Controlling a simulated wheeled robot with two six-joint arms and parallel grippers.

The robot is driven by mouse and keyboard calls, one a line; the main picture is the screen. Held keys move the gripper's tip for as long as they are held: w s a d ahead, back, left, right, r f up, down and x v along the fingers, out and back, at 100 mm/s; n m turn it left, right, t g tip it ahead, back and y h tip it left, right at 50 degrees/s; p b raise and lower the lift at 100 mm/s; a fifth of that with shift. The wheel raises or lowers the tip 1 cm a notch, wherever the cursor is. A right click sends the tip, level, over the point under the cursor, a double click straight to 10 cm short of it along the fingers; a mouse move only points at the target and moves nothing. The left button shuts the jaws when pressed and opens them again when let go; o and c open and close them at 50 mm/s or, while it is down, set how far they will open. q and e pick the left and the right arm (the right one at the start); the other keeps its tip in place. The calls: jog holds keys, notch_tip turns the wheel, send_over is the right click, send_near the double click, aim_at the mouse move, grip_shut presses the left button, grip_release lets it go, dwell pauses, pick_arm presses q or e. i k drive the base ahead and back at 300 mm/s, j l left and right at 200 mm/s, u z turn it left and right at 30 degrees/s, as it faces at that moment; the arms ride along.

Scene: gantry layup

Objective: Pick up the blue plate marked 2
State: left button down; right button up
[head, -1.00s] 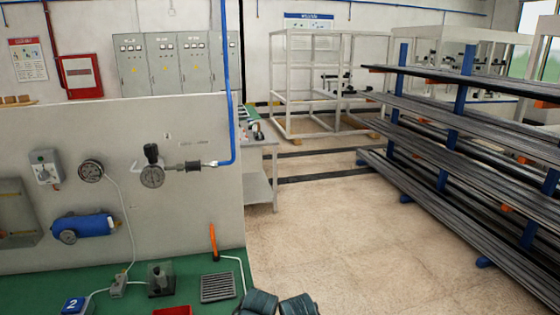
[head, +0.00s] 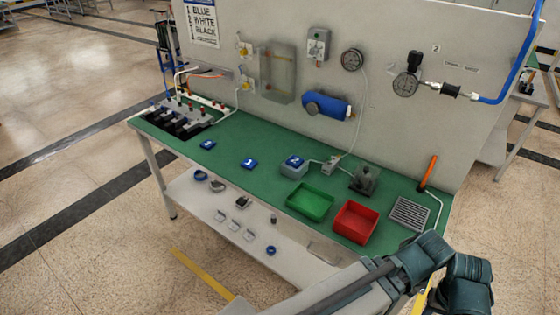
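A blue plate marked with a white 2 (head: 294,161) sits on top of a grey box (head: 293,171) near the middle of the green bench top (head: 225,185). A blue plate that seems to be marked 1 (head: 248,163) lies flat on the bench to its left. Another blue plate (head: 208,144) lies further left, its mark too small to read. Dark parts of my own arms show at the bottom right, beyond the bench front. I see no gripper fingers, and no gripper is near the plates.
A green tray (head: 310,203) and a red tray (head: 356,222) stand right of the plates. A grey vent grille (head: 409,213) and orange-handled tool (head: 428,172) are at the right end. A lower shelf (head: 200,213) holds small parts. Open floor (head: 80,220) lies left.

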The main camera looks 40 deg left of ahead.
aim_at(294, 161)
jog(key=u, duration=1.4)
jog(key=i+j+z, duration=0.1)
jog(key=j+z, duration=1)
jog(key=j, duration=0.15)
